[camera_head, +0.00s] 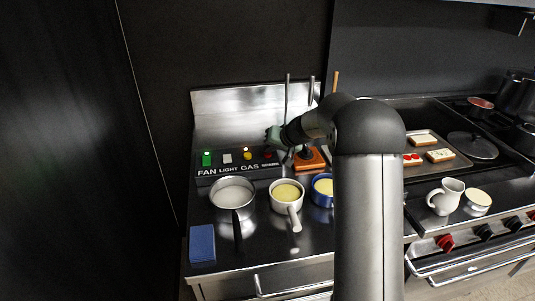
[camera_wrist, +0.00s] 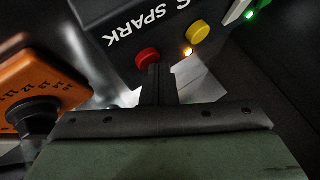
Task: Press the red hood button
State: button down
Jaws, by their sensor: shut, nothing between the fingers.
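The red button (camera_wrist: 147,56) sits on the dark sloped control panel (camera_wrist: 125,14), beside the word SPARK, in the wrist view. My gripper (camera_wrist: 154,68) is shut and empty, and its fingertips overlap the lower edge of the red button in that view. I cannot tell whether they touch it. In the head view, my gripper (camera_head: 287,153) is at the panel's right end, close to the small red button (camera_head: 268,154).
A tray of toast (camera_head: 440,155) lies right.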

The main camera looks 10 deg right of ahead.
aim_at(270, 155)
jog(key=shift+r, duration=0.85)
jog(key=shift+r+p, duration=0.1)
jog(key=shift+p, duration=0.2)
jog(key=shift+r+p, duration=1.15)
jog(key=shift+r, duration=1.25)
